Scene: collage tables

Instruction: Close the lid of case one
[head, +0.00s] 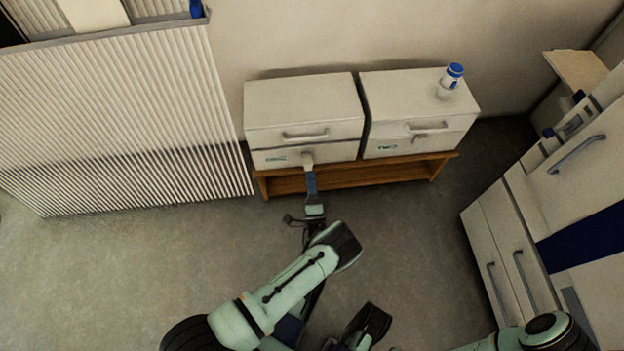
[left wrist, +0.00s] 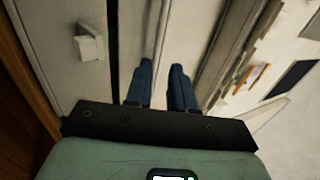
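Case one appears to be the left white case (head: 300,102) on a wooden bench; its small green label is too blurred to read. Its lid lies low over the base, with a dark seam between them. A grey handle bar (head: 305,135) crosses the lid's front, and a pale latch (head: 307,159) sits lower. In the left wrist view the latch (left wrist: 90,43) stands left of the dark seam. My left gripper (head: 311,172) is in front of this case. Its two blue fingers (left wrist: 163,68) are apart, with nothing clearly held between them. My right gripper cannot be made out.
A second white case (head: 415,100) stands close on the right, with a blue-capped bottle (head: 451,80) on top. The wooden bench (head: 345,180) carries both. A ribbed white panel (head: 120,115) stands left, white drawers (head: 510,250) right. The floor between is clear.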

